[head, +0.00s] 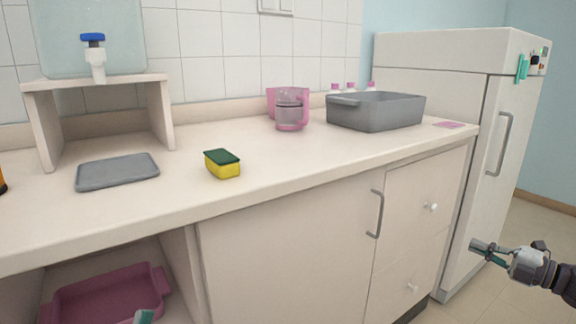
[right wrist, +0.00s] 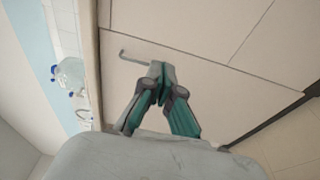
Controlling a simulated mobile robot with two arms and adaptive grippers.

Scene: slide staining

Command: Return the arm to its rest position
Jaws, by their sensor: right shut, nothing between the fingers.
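My right gripper (head: 484,249) is at the lower right of the head view, in front of the white fridge and right of the cabinet. Its fingers are shut and empty, pointing left. In the right wrist view its teal fingers (right wrist: 159,78) meet at the tips, with cabinet fronts behind them. A small teal tip at the bottom left of the head view looks like part of my left gripper (head: 143,317). The rest of it is out of the picture, so its jaws cannot be judged.
The counter (head: 290,165) holds a sponge (head: 222,164), a grey tray (head: 117,171), a pink-handled jug (head: 290,110) and a grey basin (head: 376,111). A pink tub (head: 105,296) sits in the open shelf below. The fridge (head: 440,110) stands right, with floor (head: 535,225) beside it.

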